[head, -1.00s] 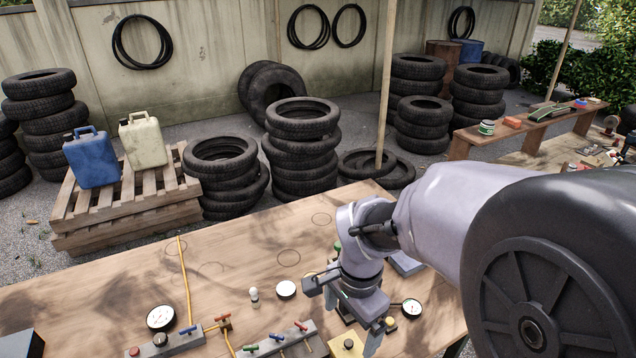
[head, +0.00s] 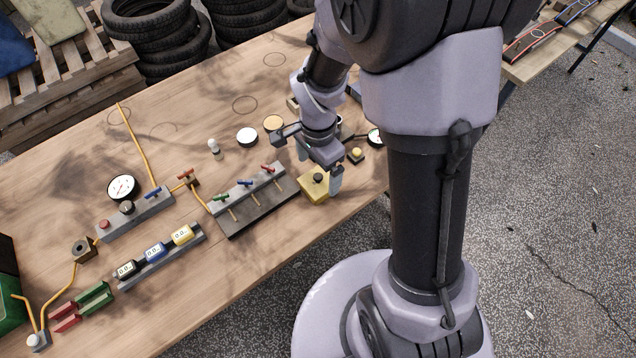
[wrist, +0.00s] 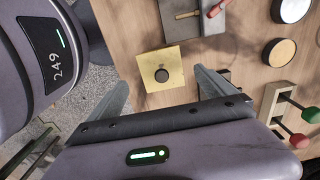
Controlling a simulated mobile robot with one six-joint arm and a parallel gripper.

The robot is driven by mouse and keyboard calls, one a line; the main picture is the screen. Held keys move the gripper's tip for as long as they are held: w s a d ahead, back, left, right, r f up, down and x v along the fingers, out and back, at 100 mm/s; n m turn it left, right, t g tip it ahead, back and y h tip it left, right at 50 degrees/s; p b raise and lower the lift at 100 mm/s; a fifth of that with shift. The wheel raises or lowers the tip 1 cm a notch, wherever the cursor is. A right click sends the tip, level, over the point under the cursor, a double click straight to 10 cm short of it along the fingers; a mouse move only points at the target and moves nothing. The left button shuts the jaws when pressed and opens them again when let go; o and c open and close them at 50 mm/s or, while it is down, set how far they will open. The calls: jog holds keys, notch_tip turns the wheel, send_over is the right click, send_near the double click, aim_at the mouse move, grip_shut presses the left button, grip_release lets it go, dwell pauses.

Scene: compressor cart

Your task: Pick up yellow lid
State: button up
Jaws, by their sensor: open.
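The yellow lid (head: 315,188) is a square yellow plate with a dark round knob, on top of a small block near the front edge of the wooden table. In the wrist view the lid (wrist: 174,79) lies face-on, its knob near the middle between the fingers. My gripper (head: 320,165) is open and empty, pointing down above the lid, with one finger in front of it in the head view. In the wrist view my gripper (wrist: 160,78) has a finger to each side of the lid. The gap between fingertips and lid is hard to judge.
A dark tray with small coloured-handled levers (head: 262,205) stands just left of the lid. A white disc (head: 247,137) and a tan disc (head: 273,123) lie behind.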

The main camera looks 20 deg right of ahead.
aim_at(318, 176)
jog(key=f, duration=0.2)
jog(key=f+b, duration=0.1)
jog(key=f, duration=0.1)
jog(key=shift+w, duration=0.2)
jog(key=shift+r, duration=0.15)
jog(key=shift+c, duration=1)
jog(key=c, duration=1.2)
